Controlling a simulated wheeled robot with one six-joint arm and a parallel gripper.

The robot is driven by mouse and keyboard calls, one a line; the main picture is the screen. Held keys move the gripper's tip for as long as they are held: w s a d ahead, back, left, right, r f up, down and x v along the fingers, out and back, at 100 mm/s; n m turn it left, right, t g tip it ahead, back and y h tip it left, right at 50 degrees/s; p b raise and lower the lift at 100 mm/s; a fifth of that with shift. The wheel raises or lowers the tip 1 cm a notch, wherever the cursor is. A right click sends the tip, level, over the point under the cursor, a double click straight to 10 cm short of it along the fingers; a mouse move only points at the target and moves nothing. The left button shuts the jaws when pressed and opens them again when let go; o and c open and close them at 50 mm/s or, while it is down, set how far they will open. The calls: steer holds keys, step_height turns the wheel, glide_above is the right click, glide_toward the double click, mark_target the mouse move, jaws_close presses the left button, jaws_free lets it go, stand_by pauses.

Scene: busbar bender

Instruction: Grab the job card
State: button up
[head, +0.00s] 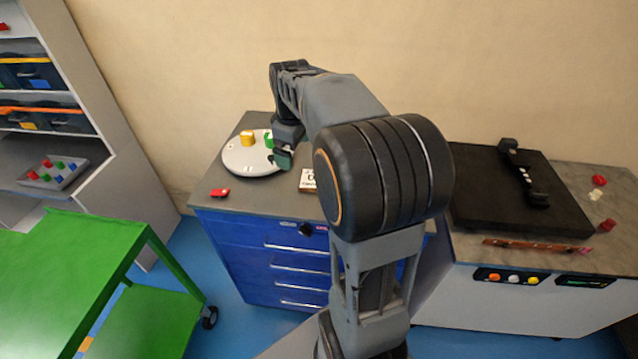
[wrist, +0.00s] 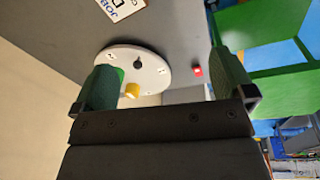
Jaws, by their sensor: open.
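The job card (head: 307,184) is a small white card with dark print. It lies on the grey top of the blue drawer cabinet, right of the round white disc, and part of it is hidden behind my arm. In the wrist view the card (wrist: 122,6) is at the top edge, cut off by the frame, with "JOB" and a large letter readable. My gripper (head: 284,157) is over the disc's right edge, left of and apart from the card. In the wrist view its two green fingers (wrist: 162,62) are spread wide with nothing between them held.
The white disc (head: 240,160) carries a yellow block (head: 247,138) and a green one (head: 269,140). A red item (head: 220,192) lies near the cabinet's front edge. A green cart (head: 60,240) stands left, shelving (head: 115,130) behind it. A bench with a black plate (head: 485,195) is right.

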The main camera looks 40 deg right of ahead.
steer(key=w+d+f+n+g, duration=0.1)
steer(key=w+d+f+n, duration=0.3)
steer(key=d, duration=0.4)
glide_above(312, 179)
steer(key=shift+m, duration=0.3)
step_height(312, 179, down, 8)
steer(key=shift+w+d+r, duration=0.1)
steer(key=shift+f+p, duration=0.45)
steer(key=shift+f, duration=2.8)
steer(key=shift+c, duration=0.4)
steer(key=c, duration=0.5)
steer(key=shift+r, duration=0.1)
steer(key=shift+c, duration=0.2)
